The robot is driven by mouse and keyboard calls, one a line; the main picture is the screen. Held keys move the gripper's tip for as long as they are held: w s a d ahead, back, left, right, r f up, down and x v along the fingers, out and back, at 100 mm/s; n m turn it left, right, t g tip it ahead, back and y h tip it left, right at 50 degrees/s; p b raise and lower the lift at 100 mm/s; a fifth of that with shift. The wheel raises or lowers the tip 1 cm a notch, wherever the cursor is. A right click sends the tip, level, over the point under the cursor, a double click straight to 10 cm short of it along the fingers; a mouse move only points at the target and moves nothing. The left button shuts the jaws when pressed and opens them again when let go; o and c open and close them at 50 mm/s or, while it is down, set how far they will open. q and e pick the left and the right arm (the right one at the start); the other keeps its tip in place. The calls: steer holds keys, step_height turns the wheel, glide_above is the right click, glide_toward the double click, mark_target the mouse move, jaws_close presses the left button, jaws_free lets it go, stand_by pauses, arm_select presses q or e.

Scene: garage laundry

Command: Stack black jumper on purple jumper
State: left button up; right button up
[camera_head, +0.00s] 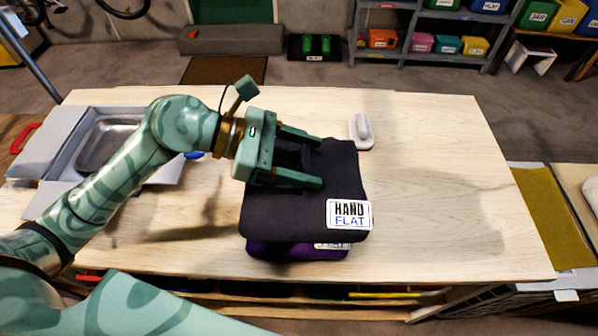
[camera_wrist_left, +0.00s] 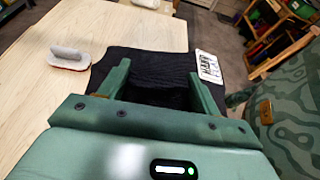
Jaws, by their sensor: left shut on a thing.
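The black jumper (camera_head: 290,210) is folded flat, with a white "HAND FLAT" label at its front right corner. It lies over the purple jumper (camera_head: 285,250), of which only the front edge and part of a label show. I cannot tell whether the two touch all over. My left gripper (camera_head: 322,162) is at the black jumper's upper part, shut on its cloth, with a finger on each side of a pinched fold. The black jumper also shows in the left wrist view (camera_wrist_left: 150,65) between and beyond the fingers. My right gripper is not in view.
Both jumpers are on a pale wooden table (camera_head: 430,200). The table's right side is clear.

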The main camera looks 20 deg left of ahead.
mark_target(298, 170)
arm_select(q)
steer(key=shift+w+a+f, duration=0.45)
steer(key=shift+f, duration=0.3)
steer(key=shift+w+a+f+b, duration=0.15)
steer(key=shift+f+b, duration=0.2)
steer(key=shift+f, duration=0.65)
steer(key=shift+w+a+f+b, duration=0.1)
steer(key=shift+f+b, duration=0.25)
steer(key=shift+f, duration=0.6)
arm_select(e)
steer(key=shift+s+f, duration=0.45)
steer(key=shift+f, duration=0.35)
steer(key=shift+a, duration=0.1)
arm_select(q)
steer(key=shift+f+b, duration=0.45)
steer(key=shift+f, duration=0.15)
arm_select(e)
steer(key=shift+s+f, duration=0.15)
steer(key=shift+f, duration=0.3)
arm_select(q)
steer(key=o, duration=1.3)
steer(key=shift+c, duration=0.2)
